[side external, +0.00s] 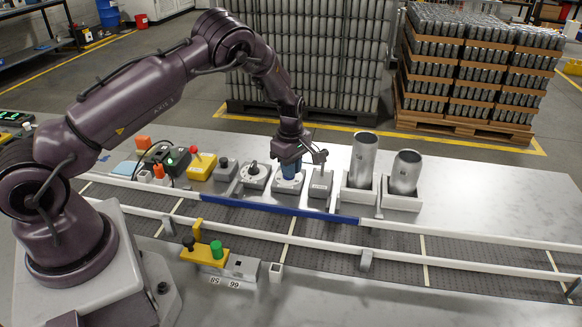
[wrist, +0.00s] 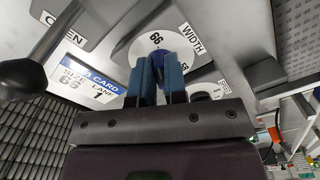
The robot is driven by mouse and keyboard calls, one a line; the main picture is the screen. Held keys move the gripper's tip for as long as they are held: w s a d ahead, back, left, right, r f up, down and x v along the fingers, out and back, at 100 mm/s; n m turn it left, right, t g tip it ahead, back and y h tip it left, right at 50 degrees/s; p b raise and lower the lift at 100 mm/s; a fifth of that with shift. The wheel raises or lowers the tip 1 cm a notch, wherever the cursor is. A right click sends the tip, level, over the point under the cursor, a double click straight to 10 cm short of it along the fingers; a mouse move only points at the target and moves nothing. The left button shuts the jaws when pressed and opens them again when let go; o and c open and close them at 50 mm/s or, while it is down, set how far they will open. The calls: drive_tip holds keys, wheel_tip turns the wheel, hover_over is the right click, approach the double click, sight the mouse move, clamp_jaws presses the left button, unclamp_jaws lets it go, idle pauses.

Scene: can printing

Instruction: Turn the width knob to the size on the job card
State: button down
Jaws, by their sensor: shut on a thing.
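The width knob (wrist: 177,45) is a dark blue grip on a white round dial (wrist: 130,48) beside a WIDTH label (wrist: 192,39). My gripper (wrist: 161,64) has its blue fingers shut on the knob, hiding part of it and of the dial. Numerals show on the dial rim, turned and small; I cannot tell which is set. The job card (wrist: 88,81) lies beside the dial in the wrist view and reads size 66, lane 1. In the side view my gripper (side external: 291,170) points down onto the dial's grey box (side external: 289,187).
A second dial box (side external: 254,178) stands close on the left, and a grey lever box (side external: 320,185) on the right. Metal cans (side external: 362,160) (side external: 405,172) stand in white holders further right. The conveyor (side external: 330,255) with white rails and a blue strip (side external: 285,209) runs in front.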

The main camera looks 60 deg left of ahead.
drive_tip(key=c, duration=1.2)
unclamp_jaws()
drive_tip(key=shift+o, duration=0.2)
wheel_tip(320, 180, up, 13)
drive_tip(key=s+d+r+m+t, duration=0.2)
drive_tip(key=s+d+r+m, duration=0.2)
drive_tip(key=s, duration=0.5)
drive_tip(key=s+d+r+m+t, duration=0.1)
drive_tip(key=s+d+r+m, duration=0.4)
drive_tip(key=s+r+m, duration=0.3)
drive_tip(key=s+d+r+m+t, duration=0.2)
drive_tip(key=s+d+r+m, duration=0.3)
drive_tip(key=s+r+m, duration=0.2)
drive_tip(key=s+m, duration=0.2)
drive_tip(key=s, duration=0.1)
drive_tip(key=shift+s+t, duration=0.15)
drive_tip(key=shift+t, duration=0.15)
